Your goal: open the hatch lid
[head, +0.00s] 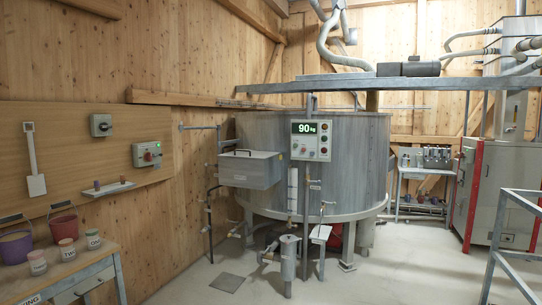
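A large grey metal mixer tank (345,165) stands on legs in the middle of the head view. A grey box-shaped hatch (250,176) juts from its left front side. The hatch lid (262,155) is the flat top of this box and looks shut. A small dark handle (242,152) sits on the lid. My gripper and arm are not in view, so I cannot tell how the gripper stands relative to the lid.
A control panel (311,140) reading 90 kg is right of the hatch. Pipes and valves stand below it. A bench (72,276) with buckets and jars is at front left. A metal railing (497,240) is at right. The concrete floor (400,265) in front is mostly clear.

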